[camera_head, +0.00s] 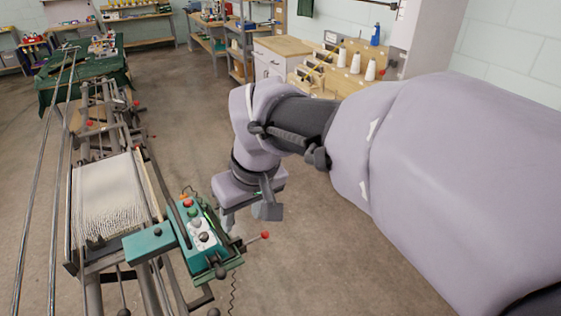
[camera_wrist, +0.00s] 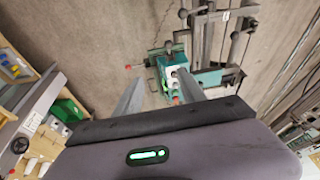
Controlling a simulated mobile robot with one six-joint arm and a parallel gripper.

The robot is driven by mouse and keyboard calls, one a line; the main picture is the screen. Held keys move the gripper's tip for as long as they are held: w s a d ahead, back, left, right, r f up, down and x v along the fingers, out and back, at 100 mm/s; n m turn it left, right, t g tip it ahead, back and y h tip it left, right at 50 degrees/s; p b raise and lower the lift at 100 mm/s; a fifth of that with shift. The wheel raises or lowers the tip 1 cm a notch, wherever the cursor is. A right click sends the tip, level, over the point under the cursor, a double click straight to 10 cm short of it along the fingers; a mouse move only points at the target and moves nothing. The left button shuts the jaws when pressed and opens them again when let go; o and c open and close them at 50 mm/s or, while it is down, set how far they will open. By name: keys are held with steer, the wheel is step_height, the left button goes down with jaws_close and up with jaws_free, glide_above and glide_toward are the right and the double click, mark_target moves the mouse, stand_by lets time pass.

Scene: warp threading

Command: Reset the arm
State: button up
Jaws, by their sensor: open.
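My arm reaches in from the right in the head view and bends down over the floor. My gripper (camera_head: 246,214) hangs beside the teal control box (camera_head: 203,236) of the loom, to its right in the picture. In the wrist view my gripper (camera_wrist: 160,92) has its two grey fingers apart, with nothing seen held between them. The control box also shows beyond the fingertips in the wrist view (camera_wrist: 172,66). It carries several coloured buttons. I cannot tell the exact gap between gripper and box.
The loom (camera_head: 112,195) with pale warp threads stands at the left, and a red-knobbed lever (camera_head: 265,235) sticks out near my gripper. A wooden bench (camera_head: 310,85) with white cones (camera_head: 355,63) stands behind my arm. The floor (camera_head: 190,115) between them is clear.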

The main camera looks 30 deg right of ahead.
steer(key=shift+s+d, duration=0.1)
steer(key=shift+s, duration=0.4)
steer(key=shift+m, duration=0.3)
steer(key=s+a+f+m+t+b, duration=0.1)
steer(key=s+f+m+b, duration=0.4)
steer(key=s, duration=0.7)
step_height(320, 180, down, 3)
steer(key=shift+a+r+m+t+y+b, duration=0.2)
steer(key=shift+a+m+t+y+b, duration=0.15)
steer(key=shift+t+b, duration=0.4)
steer(key=shift+s, duration=0.1)
